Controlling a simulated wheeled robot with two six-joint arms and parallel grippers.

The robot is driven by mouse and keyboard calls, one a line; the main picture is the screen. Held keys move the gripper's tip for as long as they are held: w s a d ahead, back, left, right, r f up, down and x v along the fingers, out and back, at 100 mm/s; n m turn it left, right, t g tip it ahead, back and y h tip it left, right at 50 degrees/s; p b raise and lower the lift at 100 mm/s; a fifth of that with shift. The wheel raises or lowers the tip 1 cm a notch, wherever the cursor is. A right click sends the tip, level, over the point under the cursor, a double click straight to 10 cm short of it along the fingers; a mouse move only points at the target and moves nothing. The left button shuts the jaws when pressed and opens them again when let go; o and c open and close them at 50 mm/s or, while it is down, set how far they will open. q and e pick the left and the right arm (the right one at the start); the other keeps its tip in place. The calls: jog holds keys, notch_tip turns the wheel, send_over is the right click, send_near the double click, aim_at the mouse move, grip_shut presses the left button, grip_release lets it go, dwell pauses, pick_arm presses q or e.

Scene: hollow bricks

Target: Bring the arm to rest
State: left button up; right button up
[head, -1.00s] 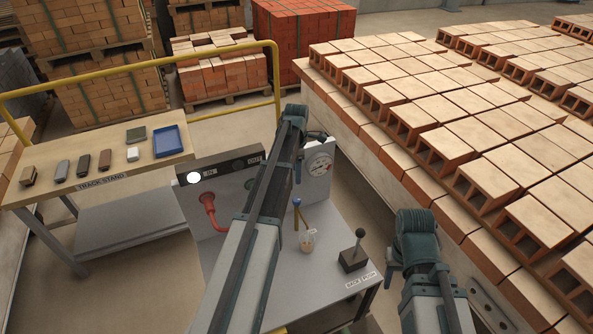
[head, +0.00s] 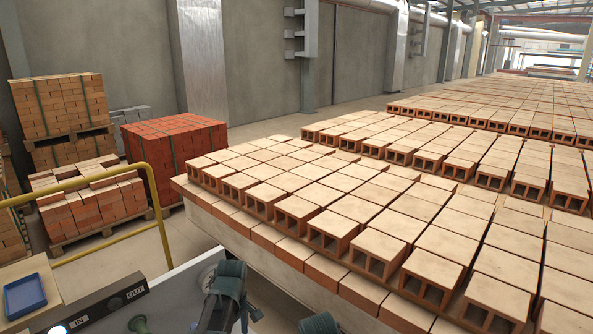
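Only the top parts of my two arms show, at the bottom edge of the head view. A dark green joint of my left arm (head: 226,288) stands in front of the grey console top. A small piece of my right arm (head: 320,324) shows farther right, mostly cut off by the frame. No gripper fingers are visible on either arm, so what they hold or touch is hidden.
A long bed of hollow bricks (head: 350,215) fills the right side, close to my arms. The console panel (head: 95,305) marked IN and OUT, a blue tray (head: 25,296) and a yellow rail (head: 160,225) are at lower left. Brick pallets (head: 92,205) stand behind.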

pick_arm(q)
jog(key=s+d+f+m+b, duration=0.2)
jog(key=s+d+m, duration=0.3)
jog(key=s+m, duration=0.3)
jog(key=s+d+f+m+b, duration=0.3)
jog(key=s+d+f+m, duration=0.2)
jog(key=s+d+m, duration=0.1)
jog(key=shift+s+m+y+b, duration=0.35)
jog(key=shift+s+m, duration=0.55)
jog(key=shift+s, duration=0.15)
pick_arm(e)
notch_tip(320, 180, down, 7)
